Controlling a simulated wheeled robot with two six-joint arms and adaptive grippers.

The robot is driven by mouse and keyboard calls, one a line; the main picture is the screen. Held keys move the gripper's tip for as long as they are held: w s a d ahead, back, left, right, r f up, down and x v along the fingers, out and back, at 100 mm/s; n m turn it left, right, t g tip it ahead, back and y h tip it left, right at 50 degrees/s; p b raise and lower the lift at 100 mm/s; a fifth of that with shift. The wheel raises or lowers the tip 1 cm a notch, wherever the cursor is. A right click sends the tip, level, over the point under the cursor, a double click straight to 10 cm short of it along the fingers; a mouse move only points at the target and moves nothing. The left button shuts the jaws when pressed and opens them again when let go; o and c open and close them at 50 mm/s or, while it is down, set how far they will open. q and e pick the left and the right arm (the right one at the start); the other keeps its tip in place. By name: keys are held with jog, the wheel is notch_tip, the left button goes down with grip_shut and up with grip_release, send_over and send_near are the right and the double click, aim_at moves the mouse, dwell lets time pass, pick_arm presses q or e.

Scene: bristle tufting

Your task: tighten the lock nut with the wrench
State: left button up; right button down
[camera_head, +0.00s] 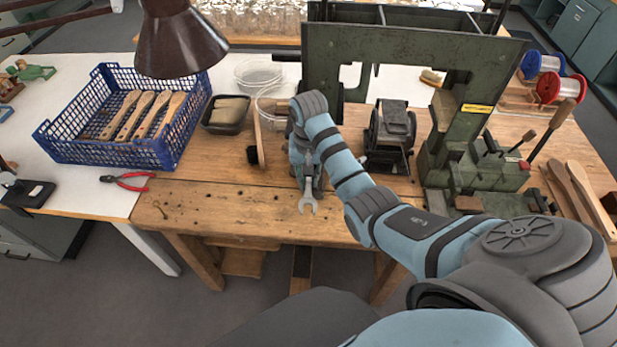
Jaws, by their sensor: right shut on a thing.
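My right gripper (304,174) is over the front part of the wooden bench, left of the green machine. It is shut on the wrench (308,199). The wrench is grey metal, and its open-ended jaw points down toward the bench's front edge. The rest of the wrench is hidden by my gripper and wrist. I cannot make out the lock nut; it may be too small or hidden behind my arm. The green tufting machine (408,47) stands on the bench behind my right arm. My left gripper is not in view.
A blue crate (78,150) of wooden brush handles stands at the left. Red-handled pliers (128,180) lie in front of it. A dark tray (226,127) and clear bowls (258,74) stand behind my gripper. A brown lamp shade (178,45) hangs at the upper left. The front left bench top is mostly clear.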

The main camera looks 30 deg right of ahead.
jog(key=shift+f, duration=1.1)
dwell(0.9)
jog(key=w+a+m+b, duration=0.3)
jog(key=w+a+m, duration=0.2)
jog(key=w+m, duration=0.1)
jog(key=shift+m, duration=0.6)
dwell(1.0)
jog(key=shift+s+d+n+p, duration=0.3)
jog(key=shift+s+n+p, duration=0.4)
jog(key=shift+p, duration=0.85)
